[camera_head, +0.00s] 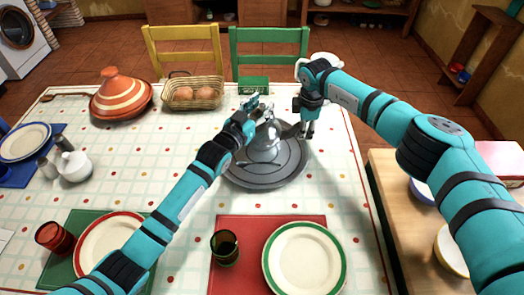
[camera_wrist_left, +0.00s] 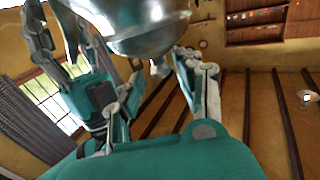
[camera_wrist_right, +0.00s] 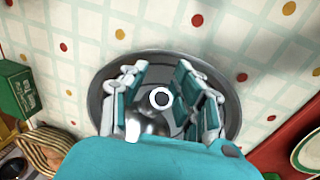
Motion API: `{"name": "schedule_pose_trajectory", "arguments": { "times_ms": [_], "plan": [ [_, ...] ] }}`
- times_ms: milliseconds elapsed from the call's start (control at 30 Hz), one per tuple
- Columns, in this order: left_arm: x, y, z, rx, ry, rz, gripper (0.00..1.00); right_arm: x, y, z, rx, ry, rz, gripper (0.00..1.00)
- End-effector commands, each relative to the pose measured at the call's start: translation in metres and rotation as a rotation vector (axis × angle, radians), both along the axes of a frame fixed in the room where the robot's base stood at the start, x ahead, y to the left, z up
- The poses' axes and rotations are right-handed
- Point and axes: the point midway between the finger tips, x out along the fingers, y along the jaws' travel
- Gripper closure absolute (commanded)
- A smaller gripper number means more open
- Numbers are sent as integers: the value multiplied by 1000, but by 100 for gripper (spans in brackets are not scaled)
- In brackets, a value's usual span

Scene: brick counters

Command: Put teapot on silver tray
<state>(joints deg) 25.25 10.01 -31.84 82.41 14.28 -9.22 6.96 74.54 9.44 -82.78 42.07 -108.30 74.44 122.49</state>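A shiny silver teapot (camera_head: 265,143) stands over the round grey silver tray (camera_head: 262,181) in the head view. I cannot tell whether its base touches the tray. My left gripper (camera_head: 260,108) is at its top, fingers apart. The left wrist view shows the teapot's silver body (camera_wrist_left: 140,28) close by, upside down, with a knob near the fingers. My right gripper (camera_head: 307,130) is at the tray's right edge, beside the teapot. In the right wrist view its fingers (camera_wrist_right: 163,97) are apart above the tray (camera_wrist_right: 232,105), with part of the teapot (camera_wrist_right: 148,124) below them.
A bread basket (camera_head: 193,96), a striped tagine (camera_head: 121,97) and a green box (camera_head: 253,87) stand behind. A white teapot (camera_head: 75,167) is at the left. A green cup (camera_head: 225,247) and plate (camera_head: 305,260) sit in front. Bare cloth lies left of the tray.

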Motion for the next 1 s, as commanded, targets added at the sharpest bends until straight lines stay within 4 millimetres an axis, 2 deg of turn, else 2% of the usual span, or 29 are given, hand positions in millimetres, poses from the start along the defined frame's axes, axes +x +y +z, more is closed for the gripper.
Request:
{"name": "schedule_pose_trajectory", "arguments": {
  "times_ms": [500,767,867,1000],
  "plan": [
    [-86,47,-2,2,4,0,64,0,-1,0,-1,1,-1,71],
    [-100,55,-1,1,2,0,64,0,-1,6,0,-1,0,71],
    [-100,55,-1,1,2,0,64,-2,-1,20,-1,-3,1,71],
    [-100,55,-1,1,2,0,64,-6,-1,50,0,-4,1,71]
  ]
}}
